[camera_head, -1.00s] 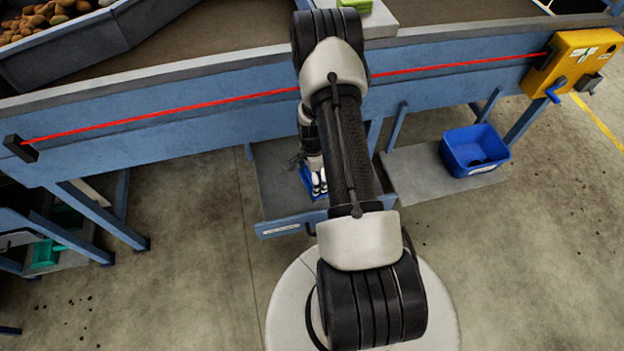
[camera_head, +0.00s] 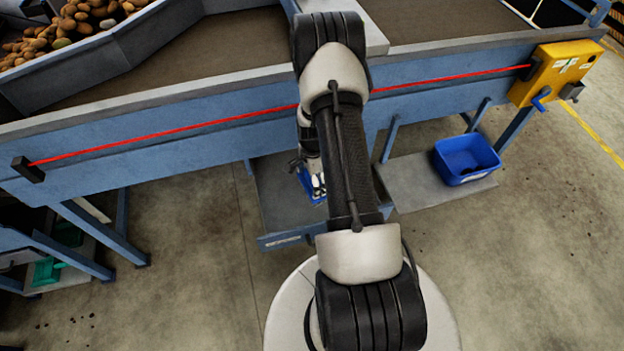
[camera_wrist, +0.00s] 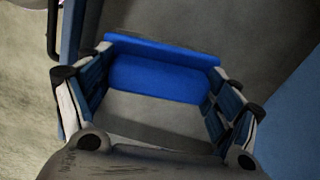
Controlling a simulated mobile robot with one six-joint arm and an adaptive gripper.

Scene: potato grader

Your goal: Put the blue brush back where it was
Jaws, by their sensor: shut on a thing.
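My gripper (camera_wrist: 160,82) is shut on the blue brush (camera_wrist: 158,76), which lies across between the two fingers in the wrist view. In the head view my gripper (camera_head: 314,186) and a bit of the blue brush (camera_head: 305,183) show low under the grader, partly hidden by my arm. They are over a grey tray (camera_head: 278,205) with a blue, labelled front edge. I cannot tell whether the brush touches the tray; its underside is hidden.
A blue bin (camera_head: 467,158) stands on a grey shelf to the right. The grader's blue side (camera_head: 150,140) carries a red cord (camera_head: 440,82) and a yellow box (camera_head: 555,70). Potatoes (camera_head: 60,35) lie top left. Concrete floor is open at lower right.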

